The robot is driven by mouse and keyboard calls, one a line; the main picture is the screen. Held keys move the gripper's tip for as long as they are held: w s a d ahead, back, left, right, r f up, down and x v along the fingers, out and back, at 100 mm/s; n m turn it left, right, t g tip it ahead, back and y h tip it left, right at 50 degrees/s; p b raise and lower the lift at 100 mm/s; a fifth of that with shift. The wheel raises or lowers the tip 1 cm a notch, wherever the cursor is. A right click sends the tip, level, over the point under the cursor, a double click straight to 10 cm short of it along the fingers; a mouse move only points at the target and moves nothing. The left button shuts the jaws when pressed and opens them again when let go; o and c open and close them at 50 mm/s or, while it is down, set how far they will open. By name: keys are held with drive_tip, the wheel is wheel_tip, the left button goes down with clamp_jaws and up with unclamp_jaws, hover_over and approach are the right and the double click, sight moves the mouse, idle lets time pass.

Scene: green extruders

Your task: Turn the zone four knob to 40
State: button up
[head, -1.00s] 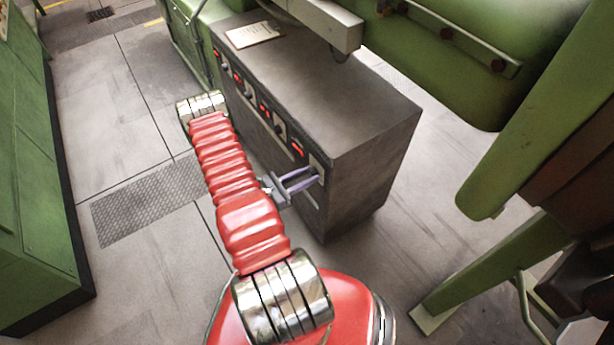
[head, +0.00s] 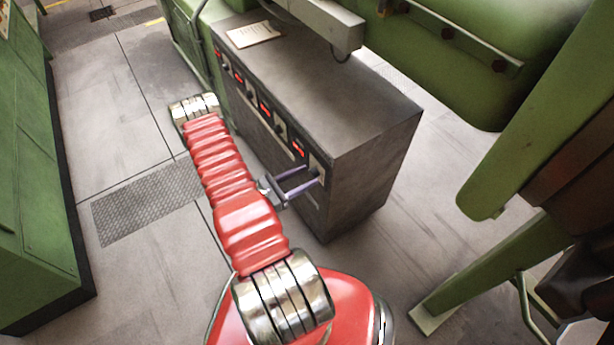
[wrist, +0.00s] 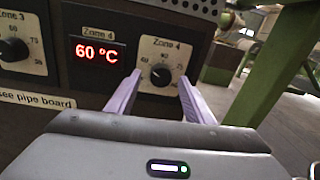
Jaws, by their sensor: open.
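The zone four knob (wrist: 160,75) is a black round knob on a pale dial plate labelled Zone 4 in the wrist view. Its pointer is too small to read surely. The Zone 4 display (wrist: 97,52) beside it reads 60 ºC in red. My gripper (wrist: 160,77) is open, with its two purple fingers on either side of the knob in the picture. I cannot tell whether they touch it or stop short. In the head view my gripper (head: 311,175) points at the near end of the control panel, where the fingers partly hide the dial.
The grey control cabinet (head: 365,115) carries several displays and knobs; a paper (head: 253,35) lies on top. The Zone 3 knob (wrist: 14,48) is at left in the wrist view. A green machine leg (head: 490,265) stands at right. The floor left of my arm is clear.

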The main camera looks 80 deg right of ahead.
drive_tip(key=v, duration=1.2)
drive_tip(key=shift+a, duration=0.15)
idle(0.4)
